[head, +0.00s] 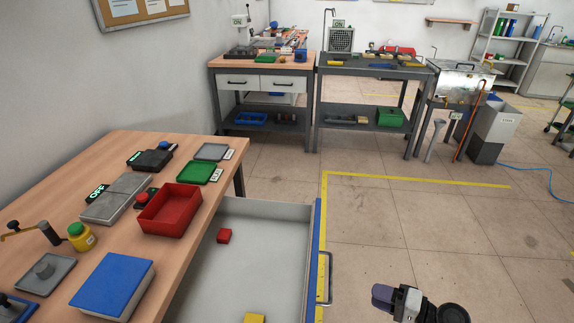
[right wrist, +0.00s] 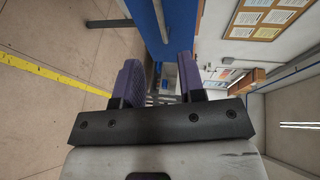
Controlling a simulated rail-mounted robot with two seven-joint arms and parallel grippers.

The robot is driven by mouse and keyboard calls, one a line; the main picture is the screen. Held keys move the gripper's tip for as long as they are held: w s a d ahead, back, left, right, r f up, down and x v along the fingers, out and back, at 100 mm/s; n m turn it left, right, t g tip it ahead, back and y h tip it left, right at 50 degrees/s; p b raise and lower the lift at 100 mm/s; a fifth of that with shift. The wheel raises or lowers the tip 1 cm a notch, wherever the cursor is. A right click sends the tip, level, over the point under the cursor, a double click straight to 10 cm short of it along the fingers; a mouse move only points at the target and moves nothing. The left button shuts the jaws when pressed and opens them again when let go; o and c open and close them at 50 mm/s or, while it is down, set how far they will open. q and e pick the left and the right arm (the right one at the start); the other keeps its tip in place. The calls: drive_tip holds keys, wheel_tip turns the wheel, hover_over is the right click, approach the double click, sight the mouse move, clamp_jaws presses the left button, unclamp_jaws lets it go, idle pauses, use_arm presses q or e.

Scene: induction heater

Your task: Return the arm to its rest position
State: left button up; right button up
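My right gripper (head: 384,297) is at the lower right of the head view, over the floor and to the right of the open drawer's handle (head: 325,278), apart from it. In the right wrist view its two purple fingers (right wrist: 161,75) stand apart with nothing held between them. The wrist picture is turned on its side. My left gripper is not in the head view.
The grey drawer (head: 215,270) stands open beside the wooden table (head: 120,150), with a red block (head: 224,236) and a yellow block (head: 254,318) inside. A red bin (head: 170,211) sits on the table. Floor right of the drawer is clear. Workbenches (head: 265,62) stand behind.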

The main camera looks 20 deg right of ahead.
drive_tip(key=s+a+f+n+g+h+p, duration=0.1)
drive_tip(key=s+a+f+n+g+h, duration=0.1)
drive_tip(key=s+f+n+g+h, duration=0.75)
drive_tip(key=s+a+r+n+p, duration=0.1)
drive_tip(key=s+a+r+p, duration=0.6)
drive_tip(key=r+p, duration=0.25)
drive_tip(key=s+a+r+n+p, duration=0.1)
drive_tip(key=s+a+r+p, duration=0.6)
drive_tip(key=r, duration=0.3)
wheel_tip(320, 180, up, 36)
drive_tip(key=w+p, duration=0.1)
drive_tip(key=p, duration=3.6)
drive_tip(key=shift+w+d, duration=0.15)
drive_tip(key=shift+d, duration=0.1)
